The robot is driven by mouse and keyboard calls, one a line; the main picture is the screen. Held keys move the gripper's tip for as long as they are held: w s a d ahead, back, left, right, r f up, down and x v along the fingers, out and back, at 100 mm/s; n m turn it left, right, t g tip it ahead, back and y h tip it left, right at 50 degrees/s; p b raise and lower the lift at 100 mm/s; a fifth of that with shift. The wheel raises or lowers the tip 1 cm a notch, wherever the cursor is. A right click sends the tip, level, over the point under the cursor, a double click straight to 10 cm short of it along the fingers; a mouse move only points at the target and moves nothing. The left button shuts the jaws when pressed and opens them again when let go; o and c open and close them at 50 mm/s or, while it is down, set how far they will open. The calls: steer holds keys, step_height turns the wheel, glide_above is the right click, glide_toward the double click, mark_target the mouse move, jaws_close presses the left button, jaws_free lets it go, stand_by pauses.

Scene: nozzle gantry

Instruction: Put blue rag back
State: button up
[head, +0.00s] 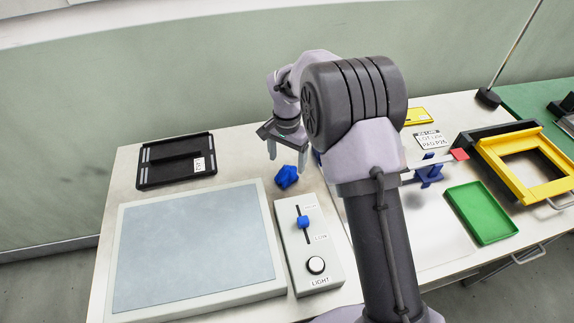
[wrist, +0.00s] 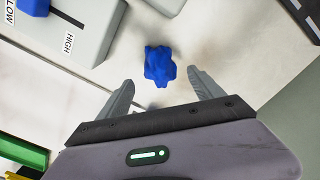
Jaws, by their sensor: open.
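The blue rag (head: 287,177) lies crumpled on the white table, just behind the control box. In the wrist view the rag (wrist: 160,66) sits ahead of the fingertips, centred between them. My gripper (head: 287,162) is open and empty, pointing down above and slightly behind the rag. Its two fingers also show in the wrist view (wrist: 161,82), spread apart on either side. A gap shows between the fingers and the rag.
A control box (head: 318,276) with a blue slider and white knob stands in front of the rag. A light panel (head: 195,250) is at left, a black tray (head: 176,161) behind it. A green tray (head: 482,213) and yellow frame (head: 551,190) stand at right.

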step_height(320, 180, up, 7)
steer(key=p, duration=0.2)
step_height(320, 180, up, 11)
steer(key=t, duration=0.1)
glide_above(287, 168)
steer(key=s+d, duration=0.3)
steer(key=s, duration=0.2)
steer(key=s+d+r+n+t+y, duration=0.1)
steer(key=s+d+r, duration=0.1)
steer(key=s+r, duration=0.35)
steer(key=s+d+t, duration=0.1)
steer(key=s+t, duration=0.1)
steer(key=s, duration=0.8)
steer(key=s+d+r+n+t+y, duration=0.1)
steer(key=s, duration=0.9)
steer(key=shift+s+d+t, duration=0.25)
steer(key=shift+d+t, duration=0.05)
steer(key=shift+t, duration=0.1)
